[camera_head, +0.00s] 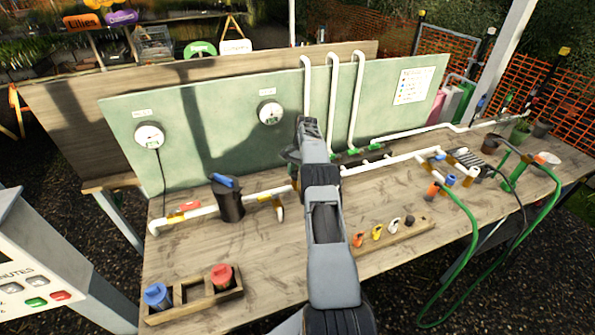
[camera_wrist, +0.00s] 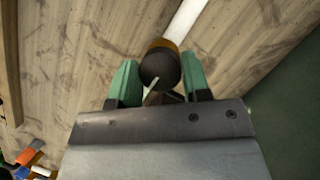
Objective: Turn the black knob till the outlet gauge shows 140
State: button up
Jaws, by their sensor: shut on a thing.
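The black knob (camera_wrist: 158,68) shows in the wrist view, with a pale line on its face and a brown-orange body behind it. My gripper (camera_wrist: 158,85) has its two green fingers on either side of the knob and is shut on it. In the head view my arm hides the knob and the fingers. Two round white gauges are on the green board, one at the left (camera_head: 149,135) and one nearer the middle (camera_head: 270,112). Their labels and readings are too small to read, so I cannot tell which is the outlet gauge.
White pipe (camera_head: 390,159) runs along the wooden table (camera_head: 280,270). A black canister (camera_head: 227,200) with a blue handle stands at the left. A wooden rack (camera_head: 195,305) holds blue and red cartridges. A strip of small coloured fittings (camera_head: 395,238) lies right of my arm.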

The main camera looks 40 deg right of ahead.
jog(key=shift+n, duration=0.5)
jog(key=shift+n+h, duration=0.3)
jog(key=o, duration=0.9)
jog(key=shift+g, duration=0.3)
